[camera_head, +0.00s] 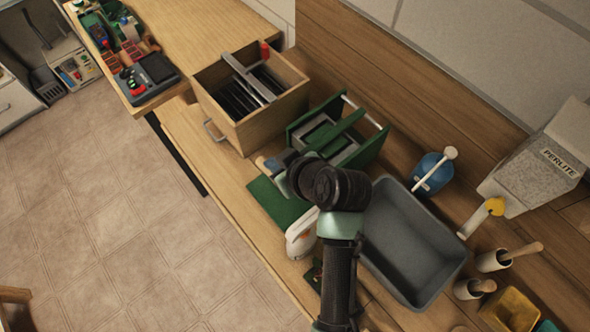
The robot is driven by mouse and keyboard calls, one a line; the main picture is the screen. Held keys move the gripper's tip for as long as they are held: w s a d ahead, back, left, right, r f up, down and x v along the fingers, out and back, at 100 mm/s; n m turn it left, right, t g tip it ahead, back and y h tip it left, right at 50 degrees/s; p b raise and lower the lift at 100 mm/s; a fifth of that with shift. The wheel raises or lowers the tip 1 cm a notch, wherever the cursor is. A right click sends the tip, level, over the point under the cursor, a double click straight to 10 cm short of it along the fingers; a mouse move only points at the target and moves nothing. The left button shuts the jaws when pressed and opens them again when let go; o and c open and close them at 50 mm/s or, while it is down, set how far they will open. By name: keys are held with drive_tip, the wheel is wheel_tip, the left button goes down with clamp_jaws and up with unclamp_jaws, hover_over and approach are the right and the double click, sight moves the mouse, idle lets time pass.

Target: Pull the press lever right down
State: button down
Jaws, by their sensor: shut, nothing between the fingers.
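A green-framed device (305,133) with grey parts inside, a slanted green bar (338,130) across it and a pale rail along its back stands mid-bench. The slanted bar may be the press lever, but I cannot tell for sure. A wooden box (235,125) with dark slots stands to its left, with a metal bar across the top and a red knob (265,50) at its back corner. My gripper (268,164) is shut and empty, at the front left of the green device above the bench. My dark wrist partly hides it, and I cannot tell whether it touches anything.
A green mat (268,200) and a white object (300,240) lie by my arm. A grey tub (412,250) is right of it. A blue pot (430,170), a perlite dispenser (540,165) and small pots stand at the right. A cluttered tray is at upper left.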

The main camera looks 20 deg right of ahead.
drive_tip(key=a+b+v, duration=0.1)
drive_tip(key=v, duration=0.7)
drive_tip(key=shift+s+b, duration=0.3)
drive_tip(key=shift+s, duration=0.15)
drive_tip(key=w+a+r+m+t+h+b, duration=0.1)
drive_tip(key=w+r+t, duration=0.35)
drive_tip(key=r, duration=0.65)
drive_tip(key=w+a+r+m+t+h+b, duration=0.15)
drive_tip(key=w+r+t, duration=0.35)
drive_tip(key=r, duration=0.5)
drive_tip(key=s+a+r+t, duration=0.2)
drive_tip(key=s+r+t, duration=0.1)
drive_tip(key=r, duration=0.6)
drive_tip(key=s+a+r+m+t+b, duration=0.1)
drive_tip(key=s+a+r+t, duration=0.1)
drive_tip(key=r, duration=0.7)
drive_tip(key=s+a+r+t, duration=0.2)
drive_tip(key=s+r+t, duration=0.1)
drive_tip(key=r, duration=0.6)
drive_tip(key=shift+s+t, duration=0.3)
drive_tip(key=shift+t, duration=0.45)
drive_tip(key=shift+f+m+h, duration=0.2)
drive_tip(key=shift+m+h, duration=0.05)
